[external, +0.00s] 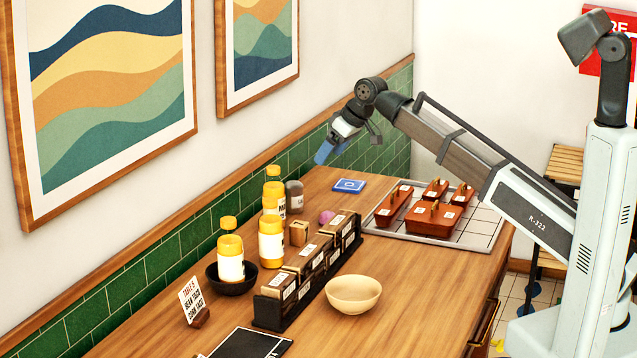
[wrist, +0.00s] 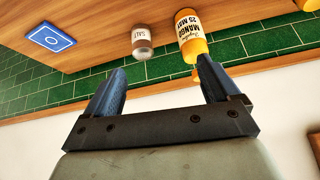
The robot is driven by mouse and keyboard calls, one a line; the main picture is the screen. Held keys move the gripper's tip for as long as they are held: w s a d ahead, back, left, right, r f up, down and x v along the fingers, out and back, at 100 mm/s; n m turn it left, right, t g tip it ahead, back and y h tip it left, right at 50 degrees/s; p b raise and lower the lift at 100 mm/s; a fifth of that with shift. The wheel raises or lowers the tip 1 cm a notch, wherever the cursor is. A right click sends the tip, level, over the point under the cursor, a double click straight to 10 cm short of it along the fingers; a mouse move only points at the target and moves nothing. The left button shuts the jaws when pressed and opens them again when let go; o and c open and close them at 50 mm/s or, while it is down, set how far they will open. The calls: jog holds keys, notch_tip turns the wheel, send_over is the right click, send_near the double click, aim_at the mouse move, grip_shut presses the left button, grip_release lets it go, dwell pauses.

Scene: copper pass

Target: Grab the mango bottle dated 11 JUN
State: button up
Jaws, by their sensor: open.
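Three yellow bottles with white labels stand by the tiled wall in the external view: a rear one (external: 275,185), a middle one (external: 271,245) and a front one (external: 230,262) in a black bowl (external: 248,284). Their dates are not readable there. In the wrist view, which looks upside down, one yellow bottle (wrist: 191,35) reads MANGO 25 MAY, beside a grey-capped salt shaker (wrist: 142,42). Part of another yellow thing (wrist: 308,5) shows at the top right corner. I cannot see a label reading 11 JUN. My gripper (external: 325,151) is open and empty, above the counter's far end.
A dark rack (external: 268,314) of labelled boxes stands right of the bottles, with a cream bowl (external: 354,294) beside it. A blue coaster (external: 349,186) lies behind. Red-brown containers (external: 434,219) sit on a tiled tray at right. A table sign (external: 193,301) stands in front.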

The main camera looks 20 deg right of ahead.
jog(key=s+a+r+n+g+y, duration=0.1)
jog(key=s+a+r+n, duration=0.1)
jog(key=s+a, duration=0.6)
jog(key=s+a+r+n, duration=0.2)
jog(key=s+a, duration=0.6)
jog(key=s, duration=0.1)
send_near(266, 213)
jog(key=w+f, duration=0.1)
jog(key=w+a+f, duration=0.1)
jog(key=w+f, duration=0.1)
jog(key=f, duration=0.1)
jog(key=shift+w+a+f, duration=0.15)
jog(key=shift+w+a, duration=0.1)
jog(key=shift+a, duration=0.15)
jog(key=shift+s+d+f+x, duration=0.1)
jog(key=shift+s+x, duration=0.05)
jog(key=shift+x, duration=1.2)
jog(key=shift+s+d+f+x, duration=0.1)
jog(key=shift+x, duration=1.25)
grip_shut()
